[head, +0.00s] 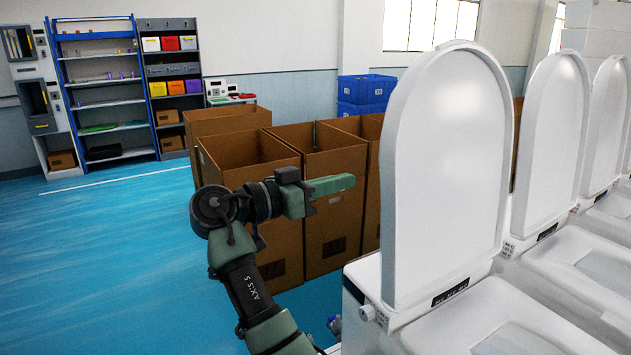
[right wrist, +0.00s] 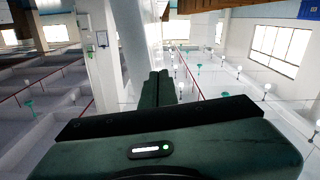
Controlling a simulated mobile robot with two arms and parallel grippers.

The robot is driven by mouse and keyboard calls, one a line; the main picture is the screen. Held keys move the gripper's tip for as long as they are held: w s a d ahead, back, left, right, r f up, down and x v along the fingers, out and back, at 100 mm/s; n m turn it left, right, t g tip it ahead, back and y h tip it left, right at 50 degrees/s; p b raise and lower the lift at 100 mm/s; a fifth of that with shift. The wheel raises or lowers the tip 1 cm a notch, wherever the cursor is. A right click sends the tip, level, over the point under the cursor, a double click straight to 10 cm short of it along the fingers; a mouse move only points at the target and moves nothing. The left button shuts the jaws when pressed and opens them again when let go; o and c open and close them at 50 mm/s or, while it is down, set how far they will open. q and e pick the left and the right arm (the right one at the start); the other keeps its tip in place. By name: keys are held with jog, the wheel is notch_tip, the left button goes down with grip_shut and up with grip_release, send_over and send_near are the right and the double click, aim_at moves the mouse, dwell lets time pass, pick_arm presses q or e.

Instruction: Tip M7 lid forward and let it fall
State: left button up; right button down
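A row of white toilets runs down the right side of the head view, and several lids stand upright. The nearest lid (head: 447,170) is large, rounded and upright on its toilet (head: 490,325). I read no M7 label, so I cannot tell which lid is M7. My right gripper (head: 350,182) is green, points right, and appears in the picture just left of the nearest lid, with a gap between. In the right wrist view, its two fingers (right wrist: 160,88) lie together with nothing between them. My left gripper is not in view.
Open brown cardboard boxes (head: 335,215) stand behind my right arm. A second upright lid (head: 550,145) is right of the nearest one. Blue crates (head: 362,95) and shelves (head: 105,100) are at the back. The blue floor (head: 100,270) at left is clear.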

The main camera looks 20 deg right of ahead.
jog(key=w+d+b, duration=0.1)
jog(key=d, duration=1)
jog(key=shift+d, duration=0.15)
jog(key=shift+b, duration=0.3)
